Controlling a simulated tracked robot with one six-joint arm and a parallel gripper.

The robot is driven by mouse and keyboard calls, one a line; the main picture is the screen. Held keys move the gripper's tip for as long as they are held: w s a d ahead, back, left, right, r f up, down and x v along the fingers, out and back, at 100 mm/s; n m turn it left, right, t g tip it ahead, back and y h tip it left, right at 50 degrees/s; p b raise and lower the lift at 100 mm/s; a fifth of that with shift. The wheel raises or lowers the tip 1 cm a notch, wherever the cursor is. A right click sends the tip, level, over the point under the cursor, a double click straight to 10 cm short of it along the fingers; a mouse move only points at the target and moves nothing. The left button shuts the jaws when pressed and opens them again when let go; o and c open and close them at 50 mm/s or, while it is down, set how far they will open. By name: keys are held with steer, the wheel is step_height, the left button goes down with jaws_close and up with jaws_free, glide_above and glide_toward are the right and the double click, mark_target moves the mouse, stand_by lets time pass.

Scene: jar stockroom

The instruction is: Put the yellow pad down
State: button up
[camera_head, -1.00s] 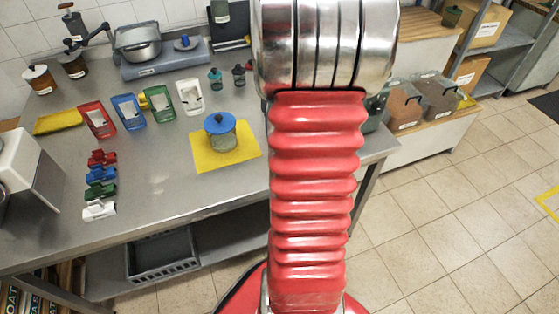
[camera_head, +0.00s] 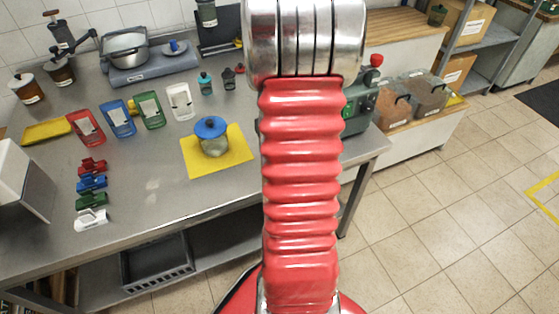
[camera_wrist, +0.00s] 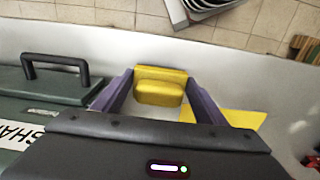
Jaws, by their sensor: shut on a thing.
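The yellow pad (camera_wrist: 160,86), a small block with a raised grip, is between the two purple fingers of my gripper (camera_wrist: 160,95) in the wrist view. My gripper is shut on it. The grey worktop (camera_wrist: 120,48) shows beyond it; I cannot tell whether the pad touches the surface. In the head view my red arm hides the gripper and the held pad. A flat yellow mat (camera_head: 236,161) lies on the worktop left of my arm, with a blue-lidded jar (camera_head: 212,146) on it. The mat's edge also shows in the wrist view (camera_wrist: 243,118).
A green machine (camera_head: 356,112) stands right of my arm; a green case with a black handle (camera_wrist: 50,85) is close left of my gripper in the wrist view. Coloured holders (camera_head: 118,119), clips (camera_head: 92,182) and a scale (camera_head: 155,62) occupy the worktop's left and back.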

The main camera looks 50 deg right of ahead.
steer(key=shift+f, duration=0.1)
steer(key=shift+f, duration=1.8)
steer(key=o, duration=1)
step_height(320, 180, up, 12)
steer(key=shift+r, duration=0.1)
